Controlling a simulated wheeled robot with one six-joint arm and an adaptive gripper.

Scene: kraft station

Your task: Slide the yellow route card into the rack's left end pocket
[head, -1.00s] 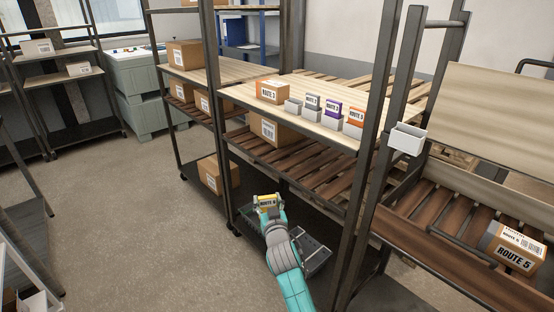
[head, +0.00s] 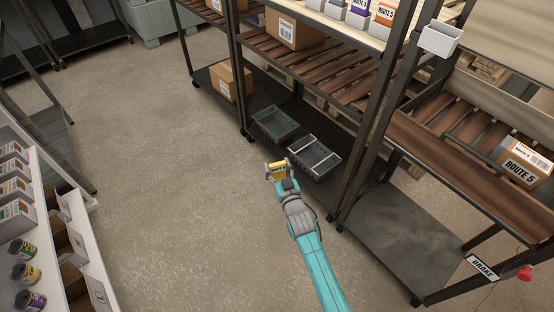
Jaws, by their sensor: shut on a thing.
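My gripper (head: 276,166) is shut on the yellow route card (head: 277,172). It holds the card in the air, in front of and below the wooden shelf, apart from the rack. The rack's pockets are small grey holders at the top of the view, partly cut off by the frame edge. The left end pocket (head: 313,4) shows only its lower part, so its inside is hidden. To its right are a grey pocket (head: 333,11), one with a purple card (head: 360,5) and one with an orange Route 5 card (head: 386,11).
Dark shelving posts (head: 380,110) stand between the bays. Two crates, one green (head: 272,125) and one grey (head: 316,158), sit low behind my gripper. A white bin (head: 440,38) hangs on a post. A Route 5 box (head: 525,160) lies at right.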

